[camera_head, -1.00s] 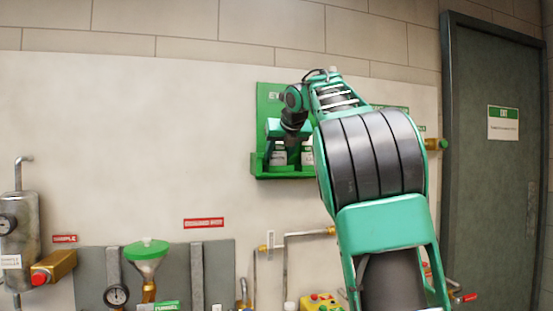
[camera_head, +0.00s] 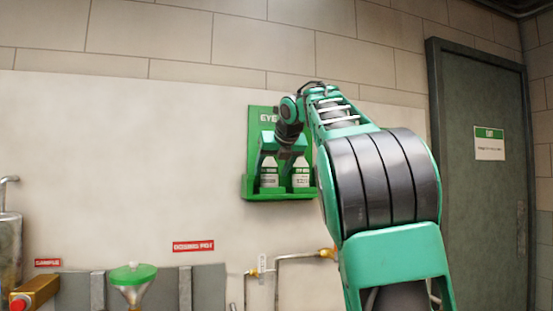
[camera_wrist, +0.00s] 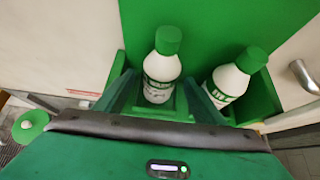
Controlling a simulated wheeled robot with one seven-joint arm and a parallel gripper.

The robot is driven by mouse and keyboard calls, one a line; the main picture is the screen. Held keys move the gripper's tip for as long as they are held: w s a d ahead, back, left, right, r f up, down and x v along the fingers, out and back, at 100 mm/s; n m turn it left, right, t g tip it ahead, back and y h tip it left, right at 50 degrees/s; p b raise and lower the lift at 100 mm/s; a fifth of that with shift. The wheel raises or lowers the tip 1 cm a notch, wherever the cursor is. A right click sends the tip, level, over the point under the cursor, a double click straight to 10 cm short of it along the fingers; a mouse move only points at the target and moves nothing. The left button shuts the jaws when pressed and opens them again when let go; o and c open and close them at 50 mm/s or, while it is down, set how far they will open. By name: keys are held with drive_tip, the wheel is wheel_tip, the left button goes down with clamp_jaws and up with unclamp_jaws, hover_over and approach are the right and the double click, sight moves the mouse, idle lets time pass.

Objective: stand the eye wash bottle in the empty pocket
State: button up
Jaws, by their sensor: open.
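A green wall holder (camera_head: 250,188) marked "EYE" holds two white bottles side by side. The left bottle (camera_head: 269,176) and the right bottle (camera_head: 301,178) each have a white label with green print. My gripper (camera_head: 282,157) is at the holder. In the wrist view my gripper (camera_wrist: 158,80) is open, with fingers on either side of the left bottle; contact cannot be told. No empty pocket is visible.
The holder hangs on a pale wall panel (camera_head: 120,150). Below are pipes (camera_head: 295,256), a red sign (camera_head: 193,246) and a green-topped funnel (camera_head: 132,275). A dark exit door (camera_head: 480,200) is at the right. The panel left of the holder is clear.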

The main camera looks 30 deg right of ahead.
drive_tip(key=v, duration=0.8)
drive_tip(key=shift+s, duration=0.2)
drive_tip(key=shift+a, duration=0.1)
idle(0.5)
